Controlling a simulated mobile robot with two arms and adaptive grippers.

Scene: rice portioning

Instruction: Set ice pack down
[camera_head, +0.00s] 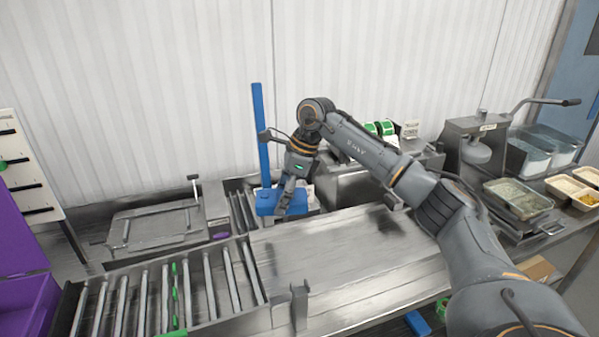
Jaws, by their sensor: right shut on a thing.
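My right gripper (287,205) reaches in from the right and points down at the back of the steel counter, beside the foot of a blue post (261,130). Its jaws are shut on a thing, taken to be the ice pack. The fingers and the clutter around them largely hide it, and its outline is not clear. A blue block (266,202) shows right at the fingers; I cannot tell whether it is the held pack or the post's base. My left gripper is not in view.
A bare steel surface (345,250) lies in front of the gripper. A roller conveyor (150,300) runs at the front left, near a purple bin (22,300). Food trays (518,198) stand at the right. A steel lid with a handle (155,225) is at the left.

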